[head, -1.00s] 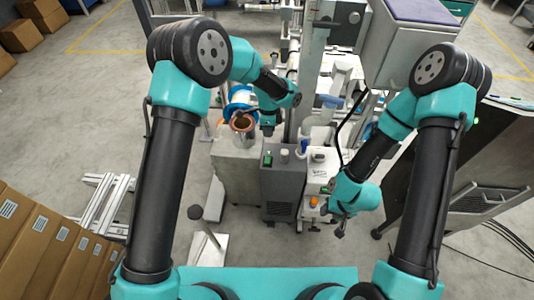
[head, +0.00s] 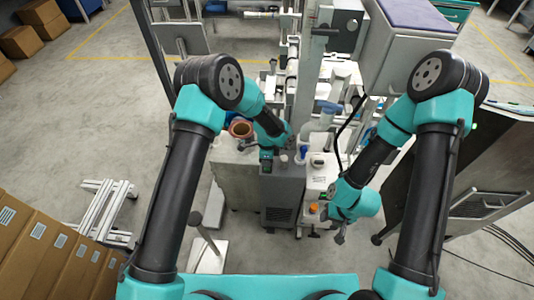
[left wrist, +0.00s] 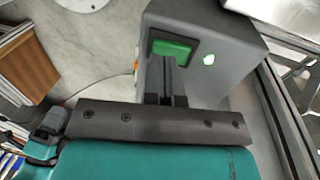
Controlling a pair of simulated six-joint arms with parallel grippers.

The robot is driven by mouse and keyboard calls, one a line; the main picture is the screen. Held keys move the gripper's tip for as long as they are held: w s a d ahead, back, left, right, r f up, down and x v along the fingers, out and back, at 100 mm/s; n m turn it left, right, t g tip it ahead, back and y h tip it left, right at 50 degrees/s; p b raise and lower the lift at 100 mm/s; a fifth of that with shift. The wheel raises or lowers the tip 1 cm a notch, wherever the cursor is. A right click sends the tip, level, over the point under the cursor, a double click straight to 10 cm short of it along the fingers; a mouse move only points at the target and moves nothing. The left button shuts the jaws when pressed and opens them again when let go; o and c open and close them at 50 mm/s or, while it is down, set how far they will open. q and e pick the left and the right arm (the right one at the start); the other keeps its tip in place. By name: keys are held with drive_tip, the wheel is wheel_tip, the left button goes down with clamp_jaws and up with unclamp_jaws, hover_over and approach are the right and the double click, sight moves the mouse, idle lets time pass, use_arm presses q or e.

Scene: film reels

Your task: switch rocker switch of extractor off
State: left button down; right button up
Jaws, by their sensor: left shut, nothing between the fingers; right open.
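The extractor (head: 280,192) is a dark grey box with a vent in its front, standing at the middle of the head view. The fingers hide part of the rocker. My right gripper (head: 340,232) is open and empty, to the right of the extractor.
A white machine with an orange knob (head: 313,208) stands right beside the extractor. A copper-coloured pot (head: 241,129) is on the grey block to its left. A metal post (head: 308,75) rises behind. Cardboard boxes (head: 45,250) line the lower left. Floor in front is mostly clear.

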use_arm(q)
drive_tip(key=shift+s+f, duration=0.1)
drive_tip(key=shift+f, duration=0.6)
drive_tip(key=shift+s+f, duration=0.2)
drive_tip(key=shift+f, duration=0.1)
drive_tip(key=shift+w, duration=0.1)
drive_tip(key=shift+w+r, duration=0.15)
drive_tip(key=shift+w, duration=0.6)
drive_tip(key=shift+r, duration=0.1)
